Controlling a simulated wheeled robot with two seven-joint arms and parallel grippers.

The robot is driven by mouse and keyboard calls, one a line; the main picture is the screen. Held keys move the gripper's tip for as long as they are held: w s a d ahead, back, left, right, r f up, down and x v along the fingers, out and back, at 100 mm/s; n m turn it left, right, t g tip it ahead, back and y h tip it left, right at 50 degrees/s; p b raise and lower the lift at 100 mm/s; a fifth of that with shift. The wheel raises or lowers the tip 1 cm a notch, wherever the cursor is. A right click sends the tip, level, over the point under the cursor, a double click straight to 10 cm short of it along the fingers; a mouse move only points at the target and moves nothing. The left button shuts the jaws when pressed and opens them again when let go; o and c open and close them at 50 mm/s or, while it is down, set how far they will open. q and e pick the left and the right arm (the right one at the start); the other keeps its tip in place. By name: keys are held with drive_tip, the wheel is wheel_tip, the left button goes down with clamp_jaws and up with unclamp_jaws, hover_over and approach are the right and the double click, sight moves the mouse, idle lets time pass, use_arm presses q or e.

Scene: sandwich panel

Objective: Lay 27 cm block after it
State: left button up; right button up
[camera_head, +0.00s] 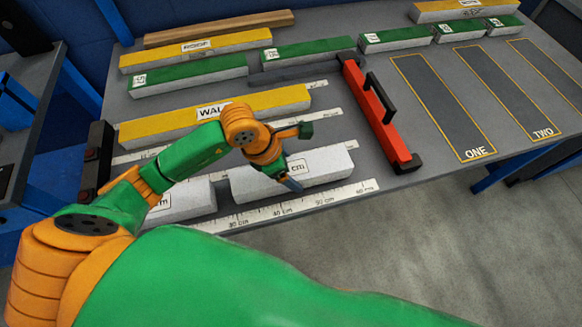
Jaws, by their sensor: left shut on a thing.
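A white block (325,168) with a label ending in "cm" lies along the ruler strip (265,217) at the front of the bench; my gripper hides the number. My left gripper (291,184) is shut on this block. I cannot tell whether the block touches the bench or hangs just above it. A second white block (195,202), its "cm" label partly hidden by my arm, lies to its left in the same row, with a small gap between them. My right gripper is not in view.
A yellow "WALL" panel (280,101) lies behind. A red bar with a black handle (375,115) stands to the right. Green blocks (190,77) and a yellow "ROOF" panel (230,40) lie farther back. Outlined areas "ONE" (445,105) and "TWO" (500,88) are empty.

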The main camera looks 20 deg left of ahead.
use_arm(q)
drive_tip(key=shift+f+b, duration=0.5)
